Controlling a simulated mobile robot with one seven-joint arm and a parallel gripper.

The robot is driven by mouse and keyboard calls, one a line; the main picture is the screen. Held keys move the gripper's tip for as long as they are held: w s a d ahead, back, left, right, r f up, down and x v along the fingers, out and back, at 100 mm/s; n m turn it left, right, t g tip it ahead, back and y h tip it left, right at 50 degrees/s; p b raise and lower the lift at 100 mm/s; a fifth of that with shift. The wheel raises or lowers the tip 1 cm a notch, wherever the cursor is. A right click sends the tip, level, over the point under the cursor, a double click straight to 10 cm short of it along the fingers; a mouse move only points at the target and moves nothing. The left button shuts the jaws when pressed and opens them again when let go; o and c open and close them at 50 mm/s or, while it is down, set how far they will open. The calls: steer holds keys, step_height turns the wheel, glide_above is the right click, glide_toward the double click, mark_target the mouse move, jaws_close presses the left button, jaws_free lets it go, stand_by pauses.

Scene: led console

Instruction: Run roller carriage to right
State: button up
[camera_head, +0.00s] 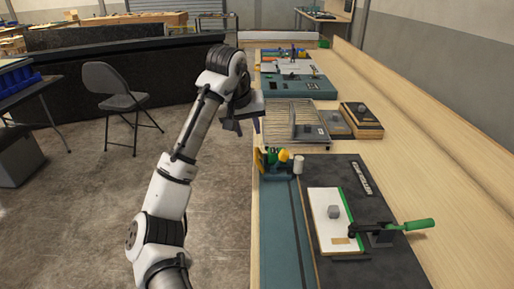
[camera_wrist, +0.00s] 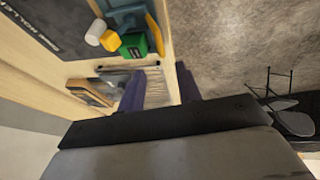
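My gripper (camera_head: 246,126) hangs at the bench's left edge, beside a slatted grey unit. Its two dark fingers also show in the wrist view (camera_wrist: 160,90), spread apart with nothing between them. The slatted unit (camera_head: 280,114) has parallel bars and an upright plate (camera_head: 293,122) standing across it; this may be the roller carriage, but I cannot tell for sure. The gripper is apart from that plate, to its left. In the wrist view the slatted unit (camera_wrist: 153,76) is partly hidden behind the fingers.
Nearer is a black board (camera_head: 375,205) with a white panel and a green-handled lever (camera_head: 405,226). A cluster of green, yellow and white parts (camera_head: 279,160) stands at its far left corner. Wood-framed blocks (camera_head: 361,119) sit right of the slats. A teal console (camera_head: 300,86) lies beyond.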

mark_target(256, 153)
steer(key=p+x, duration=0.2)
steer(key=x, duration=0.8)
steer(key=shift+w+f, duration=0.1)
steer(key=shift+f, duration=0.1)
jaws_close()
